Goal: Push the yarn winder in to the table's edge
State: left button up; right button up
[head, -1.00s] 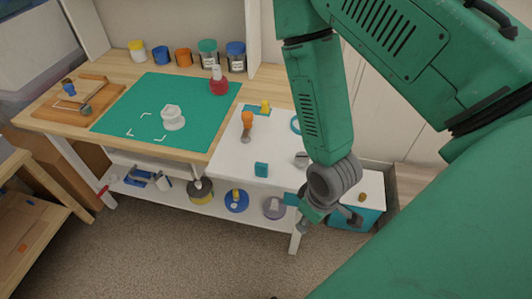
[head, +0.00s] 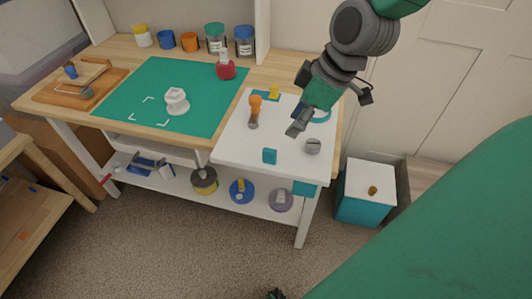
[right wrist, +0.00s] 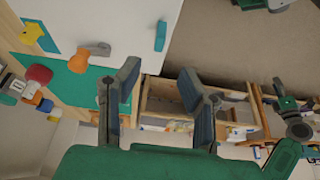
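The yarn winder appears to be the white flat-topped piece (head: 235,150) at the right of the table, jutting past the wooden front edge; no label confirms this. It carries an orange-knobbed handle (head: 255,108), a teal block (head: 270,156), a grey knob (head: 313,146) and a teal ring, partly hidden by my right gripper. My right gripper (head: 301,103) is over its right part, fingers toward the left; contact cannot be told. In the right wrist view its fingers (right wrist: 158,76) are wide apart with nothing between. A green-and-grey gripper (right wrist: 298,128), probably my left, shows small there.
A green mat (head: 140,90) with a white part (head: 177,102) lies left of it. A red-based bottle (head: 226,70) and several jars (head: 215,38) stand behind. A teal bin with a white lid (head: 366,190) stands on the floor at right.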

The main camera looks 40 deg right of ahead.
aim_at(273, 151)
jog(key=b+x, duration=0.4)
jog(key=x, duration=0.9)
jog(key=shift+w+a+f, duration=0.15)
jog(key=shift+a, duration=0.05)
jog(key=shift+c, duration=0.3)
grip_shut()
